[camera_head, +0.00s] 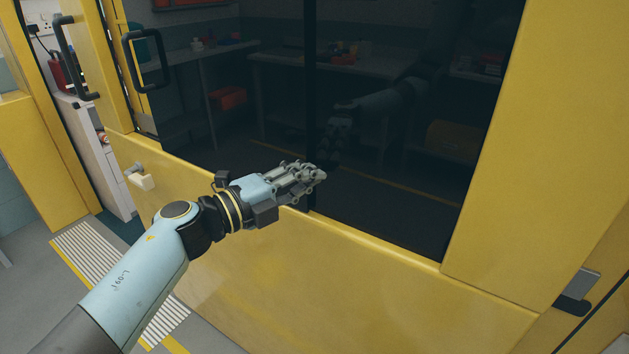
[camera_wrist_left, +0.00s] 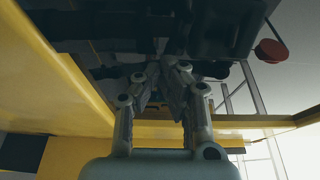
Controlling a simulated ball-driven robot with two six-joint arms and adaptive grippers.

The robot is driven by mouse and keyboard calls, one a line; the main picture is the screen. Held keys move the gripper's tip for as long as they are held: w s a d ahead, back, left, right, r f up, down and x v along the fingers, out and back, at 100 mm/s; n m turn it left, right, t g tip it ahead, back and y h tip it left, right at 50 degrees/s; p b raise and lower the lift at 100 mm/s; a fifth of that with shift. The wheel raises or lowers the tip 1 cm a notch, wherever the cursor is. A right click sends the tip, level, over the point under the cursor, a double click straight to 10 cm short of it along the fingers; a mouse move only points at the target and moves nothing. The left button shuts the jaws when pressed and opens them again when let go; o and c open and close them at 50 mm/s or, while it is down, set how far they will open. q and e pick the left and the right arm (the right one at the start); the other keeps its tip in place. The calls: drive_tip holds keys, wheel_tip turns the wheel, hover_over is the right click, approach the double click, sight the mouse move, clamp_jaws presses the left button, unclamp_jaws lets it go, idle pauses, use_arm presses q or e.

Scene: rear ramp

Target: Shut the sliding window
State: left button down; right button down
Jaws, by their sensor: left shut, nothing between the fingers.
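The window is dark, reflective glass (camera_head: 405,170) in a yellow panel, with a black upright bar (camera_head: 311,80) near its middle. The glass right of the bar mirrors my arm. I cannot tell from this view how far the sliding pane stands open. My left gripper (camera_head: 318,174) is shut and empty, its fingertips in front of the lower end of the bar, just above the yellow sill (camera_head: 365,238). Whether they touch it is unclear. In the left wrist view the closed fingers (camera_wrist_left: 160,75) point toward a dark surface. My right gripper is in neither view.
Two black loop handles, one nearer the middle (camera_head: 147,60) and one further left (camera_head: 78,58), stand out at the left. A small pale knob (camera_head: 141,180) juts from the yellow panel. A grey latch (camera_head: 578,290) is at the lower right. Ribbed strips (camera_head: 95,255) cross the floor.

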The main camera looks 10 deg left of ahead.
sight(232, 143)
use_arm(q)
drive_tip(key=w+a+b, duration=0.2)
drive_tip(key=a, duration=0.4)
drive_tip(key=w+a+b, duration=0.3)
drive_tip(key=a, duration=0.3)
drive_tip(key=w+a+b, duration=0.2)
drive_tip(key=a+b, duration=0.1)
drive_tip(key=a, duration=0.3)
drive_tip(key=shift+w+a+f, duration=0.15)
drive_tip(key=shift+w+a, duration=0.15)
drive_tip(key=shift+w, duration=0.05)
drive_tip(key=shift+w+a, duration=0.15)
drive_tip(key=shift+a, duration=0.25)
drive_tip(key=shift+r, duration=0.2)
